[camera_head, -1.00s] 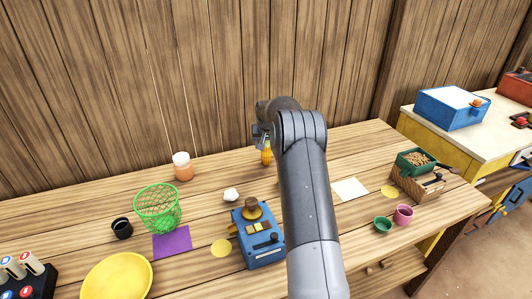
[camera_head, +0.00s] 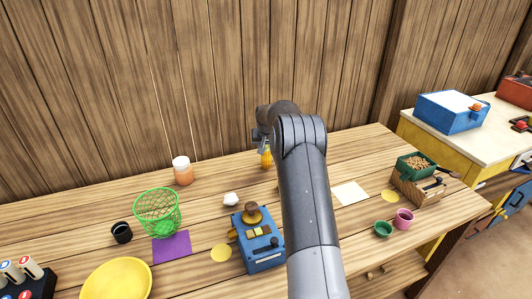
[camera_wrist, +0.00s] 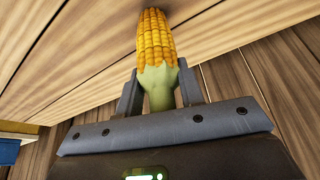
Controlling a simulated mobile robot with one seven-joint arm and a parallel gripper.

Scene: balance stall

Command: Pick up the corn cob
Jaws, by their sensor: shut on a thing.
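The corn cob (camera_wrist: 156,42) has yellow kernels and a pale green base. In the wrist view it points up and away from my gripper (camera_wrist: 160,88), whose two fingers are shut on its green base. In the head view the cob (camera_head: 266,158) shows small, hanging below my gripper (camera_head: 260,140) near the back of the wooden table (camera_head: 80,222). My arm hides part of the table there. I cannot tell how far the cob's tip is from the tabletop.
A blue scale-like device (camera_head: 260,250) stands left of my arm, near a white lump (camera_head: 231,199). A jar (camera_head: 183,170), a green basket (camera_head: 158,210) and a black cup (camera_head: 121,232) stand further left. Green (camera_head: 383,229) and pink (camera_head: 403,218) cups stand at right. A plank wall (camera_head: 150,80) rises behind.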

